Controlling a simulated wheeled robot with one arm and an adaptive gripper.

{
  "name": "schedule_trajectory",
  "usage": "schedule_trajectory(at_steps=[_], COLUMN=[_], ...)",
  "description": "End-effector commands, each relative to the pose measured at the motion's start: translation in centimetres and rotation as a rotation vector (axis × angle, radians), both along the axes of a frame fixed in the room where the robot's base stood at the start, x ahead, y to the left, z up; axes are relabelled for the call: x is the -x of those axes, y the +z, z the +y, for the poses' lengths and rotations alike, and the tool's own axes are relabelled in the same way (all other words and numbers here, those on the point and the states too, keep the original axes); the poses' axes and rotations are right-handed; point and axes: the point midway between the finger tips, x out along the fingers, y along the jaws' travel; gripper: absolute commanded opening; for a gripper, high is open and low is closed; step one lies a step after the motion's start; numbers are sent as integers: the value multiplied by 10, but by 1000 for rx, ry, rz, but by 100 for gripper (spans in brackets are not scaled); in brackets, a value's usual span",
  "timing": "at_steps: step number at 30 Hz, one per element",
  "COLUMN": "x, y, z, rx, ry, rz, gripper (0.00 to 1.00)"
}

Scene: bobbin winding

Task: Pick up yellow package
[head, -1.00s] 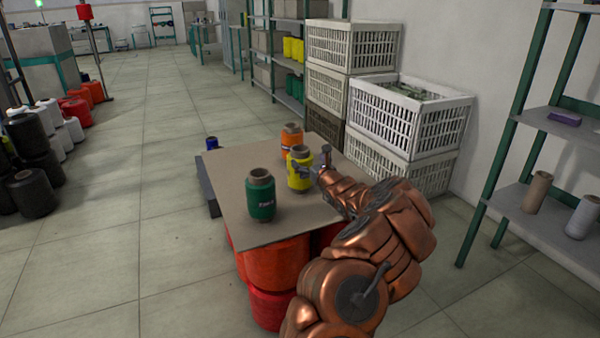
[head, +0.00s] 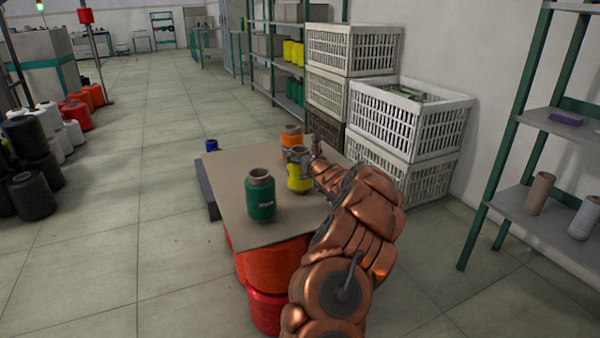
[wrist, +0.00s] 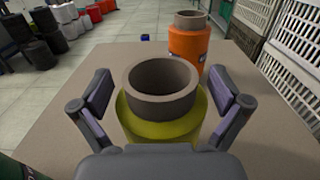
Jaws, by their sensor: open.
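The yellow package (head: 299,180) is a yellow bobbin with a grey-brown core, upright on the brown board (head: 228,199). In the wrist view the yellow package (wrist: 162,120) sits between the two open fingers of my gripper (wrist: 162,97), with a visible gap at each side. In the head view my gripper (head: 309,158) is at the upper part of the yellow package and partly hides it. It holds nothing.
A green bobbin (head: 261,197) stands on the board to the front left. An orange bobbin (head: 291,138) stands just behind the yellow one; it also shows in the wrist view (wrist: 189,47). White crates (head: 410,120) are stacked to the right.

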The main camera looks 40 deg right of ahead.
Motion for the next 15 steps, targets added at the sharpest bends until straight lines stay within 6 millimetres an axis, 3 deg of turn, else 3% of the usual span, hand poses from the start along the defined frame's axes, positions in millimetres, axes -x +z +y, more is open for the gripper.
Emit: schedule_trajectory(at_steps=[3,15], x=[0,0], y=[0,0], z=[0,0], rx=[0,0], ry=[0,0], rz=[0,0], gripper=[99,58])
